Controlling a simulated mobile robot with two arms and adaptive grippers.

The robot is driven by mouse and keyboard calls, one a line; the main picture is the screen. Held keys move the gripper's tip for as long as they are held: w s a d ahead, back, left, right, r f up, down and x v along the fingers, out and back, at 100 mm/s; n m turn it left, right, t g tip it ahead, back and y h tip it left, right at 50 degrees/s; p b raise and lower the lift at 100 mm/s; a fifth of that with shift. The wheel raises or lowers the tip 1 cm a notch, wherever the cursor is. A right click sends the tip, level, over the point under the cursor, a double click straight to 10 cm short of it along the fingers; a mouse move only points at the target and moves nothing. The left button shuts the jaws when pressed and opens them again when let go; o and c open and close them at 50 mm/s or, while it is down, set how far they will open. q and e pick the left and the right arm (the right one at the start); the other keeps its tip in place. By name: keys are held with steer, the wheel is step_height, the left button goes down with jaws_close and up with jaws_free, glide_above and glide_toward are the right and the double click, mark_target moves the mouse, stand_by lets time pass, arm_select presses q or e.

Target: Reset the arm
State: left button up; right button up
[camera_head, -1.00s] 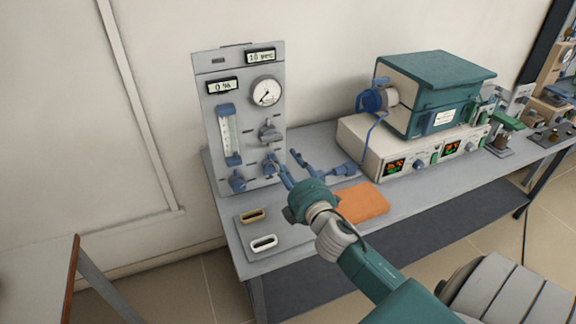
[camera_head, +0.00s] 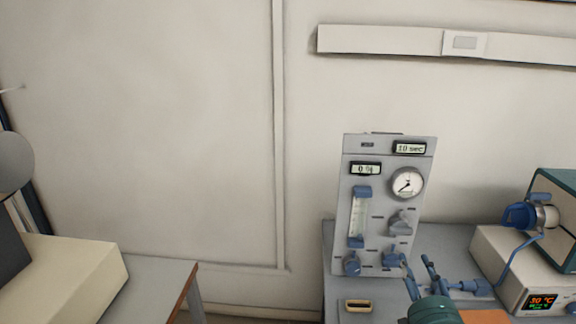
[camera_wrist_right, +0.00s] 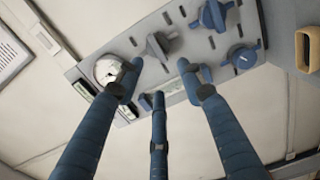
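My right gripper (camera_head: 428,268) is at the lower right of the head view, in front of the grey gas panel (camera_head: 348,215). Its blue fingers are spread apart, with nothing between them. In the right wrist view, the open fingers (camera_wrist_right: 160,84) point at the panel (camera_wrist_right: 185,50); the round gauge (camera_wrist_right: 108,68) shows behind one fingertip. I cannot tell whether any finger touches the panel. The panel's displays read "0 %" and "10 sec". My left gripper is not in view.
A teal furnace (camera_head: 557,185) with a blue fitting stands on a beige control unit (camera_head: 496,258) at right. The grey bench (camera_head: 450,238) carries a small tan-rimmed holder (camera_head: 358,305) and an orange mat (camera_head: 484,316). Another bench (camera_head: 160,275) with a beige box stands left.

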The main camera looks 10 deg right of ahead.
steer(key=s+a+f+m+g, duration=0.3)
steer(key=s+f+m+g, duration=0.15)
steer(key=s+f, duration=0.2)
steer(key=s+a+f+m+g, duration=0.3)
steer(key=s+f+m, duration=0.2)
steer(key=s+f, duration=0.15)
steer(key=s+a+f+m+g+y, duration=0.2)
steer(key=s+a+f+g, duration=0.1)
steer(key=s+a, duration=0.4)
steer(key=s+a+f+m+g+y, duration=0.25)
steer(key=s+a, duration=0.35)
steer(key=s, duration=0.4)
step_height(320, 180, down, 28)
steer(key=s+n+g, duration=0.1)
steer(key=s+g, duration=0.1)
steer(key=s+d+f+g, duration=0.1)
steer(key=s+d+f, duration=0.2)
steer(key=s+f, duration=1.2)
steer(key=shift+s, duration=1)
steer(key=shift+f, duration=0.1)
steer(key=shift+c, duration=0.8)
steer(key=shift+s+d, duration=0.1)
steer(key=shift+c, duration=0.2)
